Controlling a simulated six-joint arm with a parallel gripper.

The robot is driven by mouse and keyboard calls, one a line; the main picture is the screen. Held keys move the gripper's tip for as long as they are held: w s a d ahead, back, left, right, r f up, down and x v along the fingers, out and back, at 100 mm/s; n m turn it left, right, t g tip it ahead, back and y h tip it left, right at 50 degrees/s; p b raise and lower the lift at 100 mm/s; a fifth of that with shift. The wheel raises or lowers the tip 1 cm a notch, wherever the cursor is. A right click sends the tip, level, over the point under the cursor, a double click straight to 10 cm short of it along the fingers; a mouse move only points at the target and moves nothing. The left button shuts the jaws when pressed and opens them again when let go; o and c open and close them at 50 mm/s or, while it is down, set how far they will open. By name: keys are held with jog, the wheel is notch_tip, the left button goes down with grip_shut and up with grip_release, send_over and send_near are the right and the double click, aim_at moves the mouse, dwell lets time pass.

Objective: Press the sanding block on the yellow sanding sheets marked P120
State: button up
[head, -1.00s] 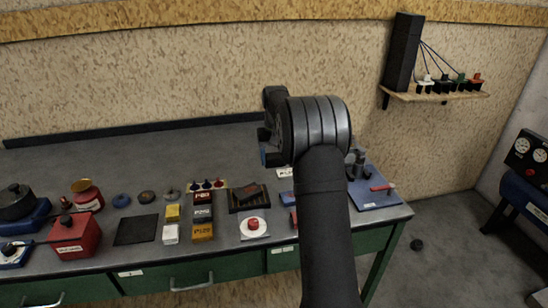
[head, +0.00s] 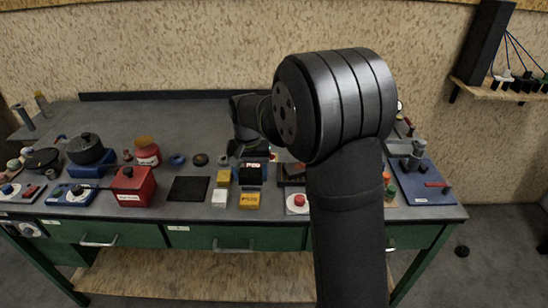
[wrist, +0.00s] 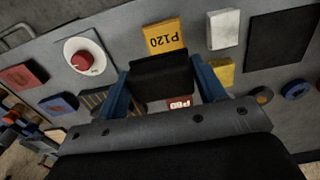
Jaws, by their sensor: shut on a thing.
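My gripper (wrist: 163,74) is shut on a black block, the sanding block (wrist: 161,82), held between its two blue fingers. In the head view my gripper (head: 250,180) is over the sheet column, partly hidden by my arm. The yellow sheets marked P120 (wrist: 165,36) lie just beyond the held block in the wrist view. They also show in the head view (head: 250,201), nearest the table's front edge. Red sheets marked P80 (wrist: 179,103) show behind the block. The stack between them is hidden by the block. Any gap beneath the block cannot be told.
A white plate with a red button (head: 297,204) stands right of the P120 sheets. A white block (head: 220,198) and a yellow block (head: 224,178) stand left. A black mat (head: 188,189) and red box (head: 133,187) lie farther left. A dark tray (head: 288,176) is partly hidden.

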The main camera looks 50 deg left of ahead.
aim_at(250, 201)
jog(key=shift+s+f, duration=0.2)
jog(key=shift+s, duration=0.5)
jog(key=shift+f, duration=2.85)
jog(key=shift+d+f, duration=0.1)
jog(key=shift+f, duration=0.5)
jog(key=shift+r, duration=3.55)
